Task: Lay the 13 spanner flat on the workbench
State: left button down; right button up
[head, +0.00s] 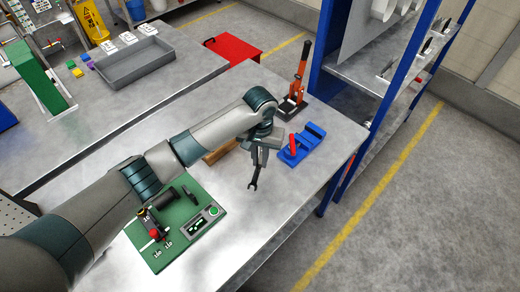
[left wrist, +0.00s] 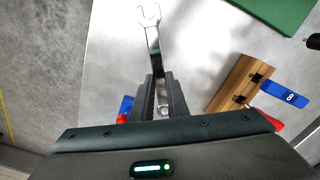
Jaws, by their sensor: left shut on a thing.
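The spanner (head: 253,179) is a slim tool with an open-ended jaw. My left gripper (head: 262,150) is shut on it above the right part of the grey workbench (head: 310,195). In the head view its open end points down, towards the bench top. In the left wrist view the spanner (left wrist: 152,42) sticks out from between the fingers (left wrist: 160,92), open end away from the gripper. I cannot tell whether its tip touches the bench, and no size mark is readable. My right gripper is not in view.
A blue fixture with a red part (head: 303,146) stands right of my gripper, an orange-handled tool (head: 299,75) behind it. A green board with parts (head: 175,225) lies front left. A wooden block (left wrist: 240,84) is close by. Bench between board and right edge is clear.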

aim_at(260, 180)
pick_arm(q)
jog(key=shift+s+r, duration=0.1)
jog(key=shift+s, duration=0.15)
jog(key=shift+w+f, duration=0.25)
jog(key=shift+f, duration=0.15)
jog(key=shift+s+f, duration=0.15)
jog(key=shift+f, duration=1)
notch_tip(260, 180, down, 6)
jog(key=b, duration=0.6)
jog(key=shift+b, duration=0.3)
jog(key=c, duration=1.6)
grip_release()
jog(key=shift+c, duration=0.2)
jog(key=shift+r, duration=0.2)
